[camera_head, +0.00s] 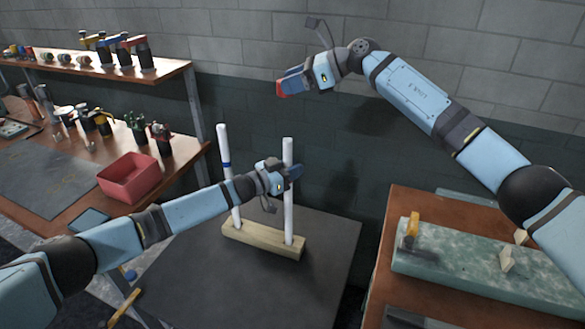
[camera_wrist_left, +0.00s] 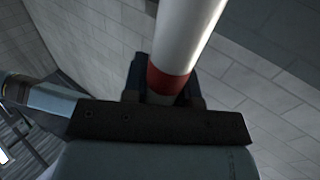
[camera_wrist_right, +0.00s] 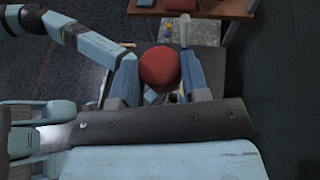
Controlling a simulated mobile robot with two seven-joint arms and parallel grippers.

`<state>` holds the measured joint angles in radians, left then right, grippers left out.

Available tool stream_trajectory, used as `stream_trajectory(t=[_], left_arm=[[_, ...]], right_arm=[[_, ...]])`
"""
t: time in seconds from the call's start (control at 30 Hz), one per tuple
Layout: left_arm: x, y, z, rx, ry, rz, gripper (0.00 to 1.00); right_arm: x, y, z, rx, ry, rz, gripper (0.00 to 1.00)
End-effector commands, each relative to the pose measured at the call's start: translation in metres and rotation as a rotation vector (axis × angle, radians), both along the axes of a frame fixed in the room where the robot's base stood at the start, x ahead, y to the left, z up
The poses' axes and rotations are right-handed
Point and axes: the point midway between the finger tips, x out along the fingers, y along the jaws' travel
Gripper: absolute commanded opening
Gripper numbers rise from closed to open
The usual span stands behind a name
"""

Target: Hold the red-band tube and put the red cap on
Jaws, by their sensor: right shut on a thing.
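The red-band tube (camera_head: 288,215) stands upright at the right end of a wooden block (camera_head: 262,241). My left gripper (camera_head: 292,172) is at its upper part. In the left wrist view the white tube (camera_wrist_left: 190,30), with its red band (camera_wrist_left: 168,82), runs between the fingers (camera_wrist_left: 165,98); whether they press on it is unclear. My right gripper (camera_head: 284,83) is raised above and apart from the tube's top. It is shut on the red cap (camera_head: 282,90), which shows as a round red top between the fingers in the right wrist view (camera_wrist_right: 159,66).
A blue-band tube (camera_head: 228,178) stands at the block's left end on the dark table (camera_head: 200,270). A red bin (camera_head: 130,177) and several clamps are on the left bench. A greenish slab (camera_head: 480,262) lies on the right table. The space between cap and tube top looks clear.

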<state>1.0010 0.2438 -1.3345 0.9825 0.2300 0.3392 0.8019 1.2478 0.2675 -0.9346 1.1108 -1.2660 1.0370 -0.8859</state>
Motion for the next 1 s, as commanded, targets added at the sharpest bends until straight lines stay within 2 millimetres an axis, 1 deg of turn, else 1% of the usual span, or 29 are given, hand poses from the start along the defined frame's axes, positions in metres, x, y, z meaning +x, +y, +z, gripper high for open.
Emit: stream_trajectory(t=[0.37, 0.47, 0.57, 0.7, 0.8, 0.9, 1.0], left_arm=[[0.0, 0.0, 0.0, 0.0, 0.0, 0.0, 0.02], [0.0, 0.0, 0.0, 0.0, 0.0, 0.0, 0.02], [0.0, 0.0, 0.0, 0.0, 0.0, 0.0, 0.02], [0.0, 0.0, 0.0, 0.0, 0.0, 0.0, 0.02], [0.0, 0.0, 0.0, 0.0, 0.0, 0.0, 0.02], [0.0, 0.0, 0.0, 0.0, 0.0, 0.0, 0.02], [0.0, 0.0, 0.0, 0.0, 0.0, 0.0, 0.02]], right_arm=[[0.0, 0.0, 0.0, 0.0, 0.0, 0.0, 0.16], [0.0, 0.0, -0.003, 0.0, 0.002, -0.009, 0.16], [-0.001, 0.002, -0.017, 0.0, 0.002, -0.057, 0.16], [-0.002, 0.003, -0.043, -0.001, -0.002, -0.191, 0.16], [-0.003, 0.003, -0.058, -0.002, -0.003, -0.296, 0.16], [-0.004, 0.002, -0.067, -0.005, -0.005, -0.381, 0.16], [-0.006, 0.001, -0.072, -0.005, -0.006, -0.442, 0.16]])
